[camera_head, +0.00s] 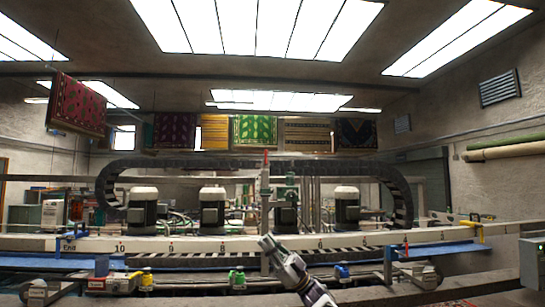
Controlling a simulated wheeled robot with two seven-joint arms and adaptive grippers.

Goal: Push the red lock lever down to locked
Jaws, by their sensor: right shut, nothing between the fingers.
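A second small red part (406,246) sits on the white numbered beam at the right. Both are too small to tell which is the lock lever, or how it is set. My right gripper (267,243) is shut and empty. It points up and left in front of the beam, below the post in the picture and well left of the second red part. My left gripper is not in view.
The white numbered beam (205,245) crosses the whole width. Several motors, such as one with a white cap (212,208), stand behind it. A black cable chain (250,164) arches above. Blue strips (450,250) and small coloured fittings (237,278) lie along the front rail.

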